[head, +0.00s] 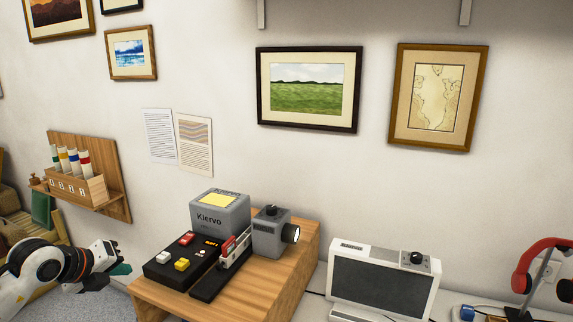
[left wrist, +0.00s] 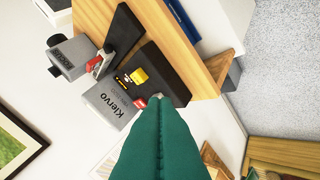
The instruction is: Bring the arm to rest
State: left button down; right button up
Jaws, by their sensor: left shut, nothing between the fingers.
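My left arm comes in at the lower left of the head view. Its left gripper (head: 121,270) has teal fingers and hangs left of the wooden cabinet, apart from it. In the left wrist view the teal fingers (left wrist: 160,140) lie together, shut with nothing between them. My right gripper is not in either view.
A wooden cabinet (head: 290,283) carries a black button box (head: 160,268), a grey Kiervo box (head: 220,219) and a grey lamp unit (head: 268,236). A white-framed screen (head: 385,290) and red headphones (head: 530,265) stand right. A wooden wall rack (head: 118,202) hangs left. Framed prints (head: 308,130) hang above.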

pick_arm(q)
jog(key=s+d+r+n+t+h, duration=0.25)
jog(key=d+t+h, duration=0.2)
jog(key=d, duration=0.55)
jog(key=s+d+r+n+t+h, duration=0.25)
jog(key=d+h, duration=0.35)
jog(key=d, duration=0.3)
jog(key=s+a+f+n+g+y, duration=0.1)
jog(key=s+a+f+n+y, duration=0.4)
jog(key=f+n+y, duration=0.5)
jog(key=s+a+f+n+g+y, duration=0.2)
jog(key=s+a+f+n+y, duration=0.4)
jog(key=n, duration=0.6)
jog(key=s+d+f+g+h, duration=0.2)
jog(key=s+d+f+g, duration=0.3)
jog(key=s, duration=0.4)
jog(key=s+d+f+g+h, duration=0.1)
jog(key=s+d+f+g, duration=0.2)
jog(key=s+f+g, duration=0.35)
notch_tip(320, 180, down, 26)
jog(key=s, duration=0.3)
jog(key=s+a+f, duration=0.3)
jog(key=s+f, duration=1.3)
jog(key=shift+s+a+f+g, duration=0.15)
jog(key=shift+a+f+g, duration=0.05)
jog(key=shift+f+g, duration=0.2)
